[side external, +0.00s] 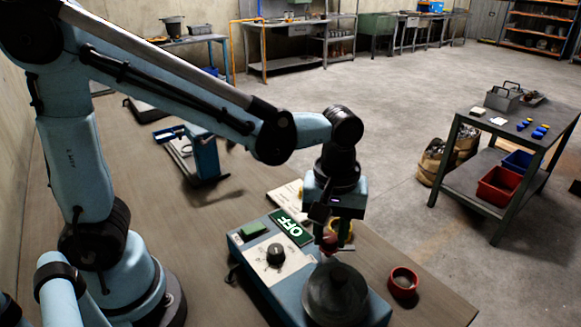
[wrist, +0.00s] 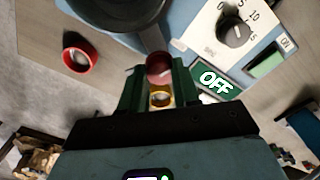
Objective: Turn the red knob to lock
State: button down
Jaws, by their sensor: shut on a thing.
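The red knob (wrist: 158,67) sits on the blue and white machine (wrist: 195,25) in the wrist view, with a yellow ring (wrist: 160,98) just below it in the picture. My gripper (wrist: 157,80) has its two green fingers on either side of the knob and is shut on it. In the side external view, my gripper (side external: 331,225) points down at the red knob (side external: 328,244), which is partly hidden by the fingers.
A red ring-shaped cup (side external: 403,282) lies on the wooden bench (side external: 440,300) to the right. A blue vise-like tool (side external: 203,155) stands behind on the bench.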

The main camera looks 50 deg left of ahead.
jog(key=m, duration=0.8)
jog(key=shift+m, duration=0.3)
jog(key=m, duration=0.4)
jog(key=shift+m, duration=0.3)
jog(key=m, duration=0.4)
jog(key=c, duration=1.9)
grip_release()
jog(key=shift+m, duration=0.3)
grip_shut()
jog(key=o, duration=1.1)
grip_release()
jog(key=shift+r, duration=0.15)
